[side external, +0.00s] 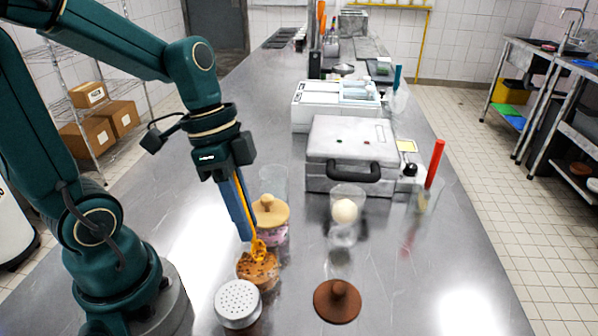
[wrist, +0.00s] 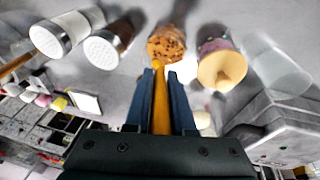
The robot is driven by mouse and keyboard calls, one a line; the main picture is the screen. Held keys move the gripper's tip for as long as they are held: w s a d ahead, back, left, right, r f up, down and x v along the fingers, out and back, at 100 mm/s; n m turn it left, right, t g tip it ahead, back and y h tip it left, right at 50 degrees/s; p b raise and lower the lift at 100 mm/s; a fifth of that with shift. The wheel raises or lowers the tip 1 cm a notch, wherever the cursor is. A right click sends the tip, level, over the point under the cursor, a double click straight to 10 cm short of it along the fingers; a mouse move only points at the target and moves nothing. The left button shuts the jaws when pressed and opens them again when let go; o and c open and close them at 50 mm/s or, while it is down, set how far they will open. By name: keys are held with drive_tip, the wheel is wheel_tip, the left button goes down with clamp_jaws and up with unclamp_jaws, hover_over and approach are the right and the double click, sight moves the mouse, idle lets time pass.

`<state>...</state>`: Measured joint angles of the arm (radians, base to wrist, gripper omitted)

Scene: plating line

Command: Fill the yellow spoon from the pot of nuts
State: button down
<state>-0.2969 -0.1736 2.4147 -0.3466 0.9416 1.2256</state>
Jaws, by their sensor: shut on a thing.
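My gripper (side external: 240,222) points down and is shut on the yellow spoon (side external: 241,191). In the wrist view the spoon's handle (wrist: 160,108) lies between the two dark fingers of my gripper (wrist: 160,92). The spoon's lower end is at the mouth of the pot of nuts (side external: 262,279), among brown pieces; how deep it sits and what its bowl holds cannot be told. The pot also shows in the wrist view (wrist: 167,43), beyond the fingertips. A brown knobbed lid (side external: 337,303) lies on the counter to the pot's right.
A shaker with a perforated white top (side external: 237,303) stands close in front of the pot. A pot with a tan lid (side external: 272,213) stands just behind it. A glass with a pale ball (side external: 345,212) and a grey appliance (side external: 350,150) are farther right. The front right counter is clear.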

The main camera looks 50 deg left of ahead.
drive_tip(key=shift+r, duration=3.3)
